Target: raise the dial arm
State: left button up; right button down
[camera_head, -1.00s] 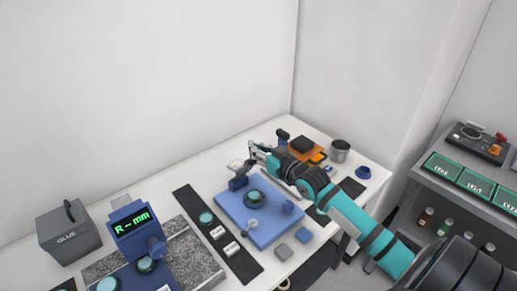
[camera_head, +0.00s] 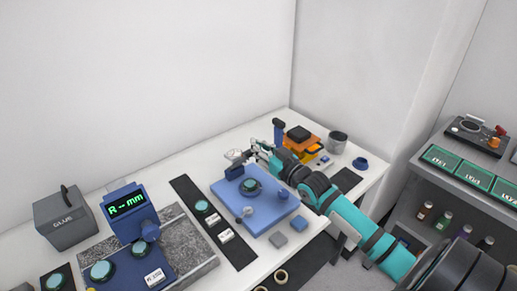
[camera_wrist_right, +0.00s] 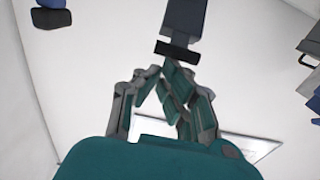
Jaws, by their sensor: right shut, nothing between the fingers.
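A blue plate (camera_head: 232,198) lies on the white table with a teal round disc (camera_head: 250,185) on it. At its back edge stands a dark blue block (camera_head: 234,172) with a small pale dial (camera_head: 234,155) above it; I take these as the dial arm, partly hidden by my gripper. My right gripper (camera_head: 258,150) is just right of the dial, shut and empty. In the right wrist view its fingertips (camera_wrist_right: 162,74) meet just below a black bar at the end of a blue-grey part (camera_wrist_right: 185,18); contact is unclear. My left gripper is out of view.
A blue gauge with a green display (camera_head: 125,205) stands on a granite slab (camera_head: 180,238) at left. A grey glue box (camera_head: 65,218) is farther left. An orange-and-black item (camera_head: 300,140) and a grey cup (camera_head: 337,141) stand at the back right. A shelf (camera_head: 455,190) is at right.

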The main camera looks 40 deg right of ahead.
jog(key=shift+w, duration=0.6)
jog(key=r+p, duration=0.1)
jog(key=w+r+p, duration=0.1)
jog(key=r+p, duration=0.1)
jog(key=shift+w+a+r, duration=0.1)
jog(key=shift+w+r, duration=0.15)
jog(key=shift+r, duration=0.05)
pick_arm(q)
jog(key=b, duration=0.3)
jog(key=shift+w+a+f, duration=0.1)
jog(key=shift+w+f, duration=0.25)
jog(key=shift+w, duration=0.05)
pick_arm(e)
jog(key=s, duration=0.9)
jog(key=shift+s+d+f, duration=0.25)
jog(key=shift+d, duration=0.1)
